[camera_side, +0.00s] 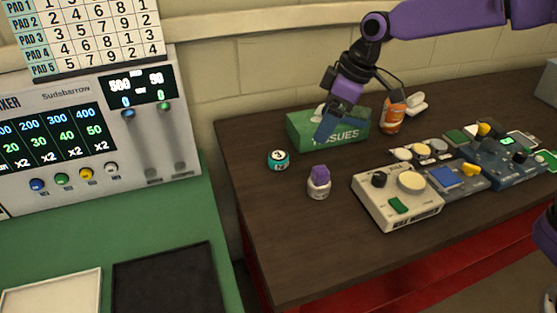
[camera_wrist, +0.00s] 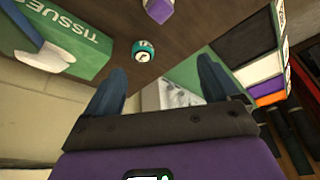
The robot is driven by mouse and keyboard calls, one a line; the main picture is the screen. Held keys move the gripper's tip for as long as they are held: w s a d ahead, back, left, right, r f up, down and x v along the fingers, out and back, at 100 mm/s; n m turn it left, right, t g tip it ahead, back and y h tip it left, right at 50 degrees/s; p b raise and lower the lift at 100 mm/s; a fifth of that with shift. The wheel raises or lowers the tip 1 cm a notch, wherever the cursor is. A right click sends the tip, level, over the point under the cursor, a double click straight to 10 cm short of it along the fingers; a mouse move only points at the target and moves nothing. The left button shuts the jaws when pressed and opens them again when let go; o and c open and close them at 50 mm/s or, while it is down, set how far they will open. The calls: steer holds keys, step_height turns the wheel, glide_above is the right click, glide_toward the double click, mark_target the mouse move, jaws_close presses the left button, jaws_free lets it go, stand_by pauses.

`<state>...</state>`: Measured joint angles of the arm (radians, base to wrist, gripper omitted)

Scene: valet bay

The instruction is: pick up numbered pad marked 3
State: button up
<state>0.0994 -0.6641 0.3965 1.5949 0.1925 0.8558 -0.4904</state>
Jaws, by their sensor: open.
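A small round teal and black piece (camera_side: 278,160) with a white numbered face sits on the brown table, left of the tissue box. It looks like a numbered pad, but I cannot read its number for sure. The same piece shows in the wrist view (camera_wrist: 142,50), ahead of and between my fingers, apart from them. My gripper (camera_side: 328,127) hangs in front of the tissue box in the side view, its blue fingers overlapping the box. In the wrist view my gripper (camera_wrist: 160,88) has its two fingers spread wide with nothing between them.
The green tissue box (camera_side: 350,130) stands close to my gripper. A purple-topped white piece (camera_side: 319,182) stands nearer the camera than the round piece. Orange can (camera_side: 392,115) and several control boxes, including a cream one (camera_side: 395,200), fill the right. The table's left front is clear.

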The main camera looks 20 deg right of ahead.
glide_toward(280, 156)
steer(key=shift+t, duration=0.3)
steer(key=f, duration=0.4)
steer(key=shift+a+f, duration=0.1)
steer(key=shift+a, duration=0.15)
steer(key=shift+w+a+x, duration=0.15)
steer(key=shift+x, duration=1.2)
steer(key=shift+w+a+x, duration=0.1)
steer(key=shift+a+x, duration=0.05)
steer(key=shift+x, duration=1.15)
steer(key=shift+c, duration=0.4)
steer(key=c, duration=1.1)
steer(key=shift+o, duration=0.2)
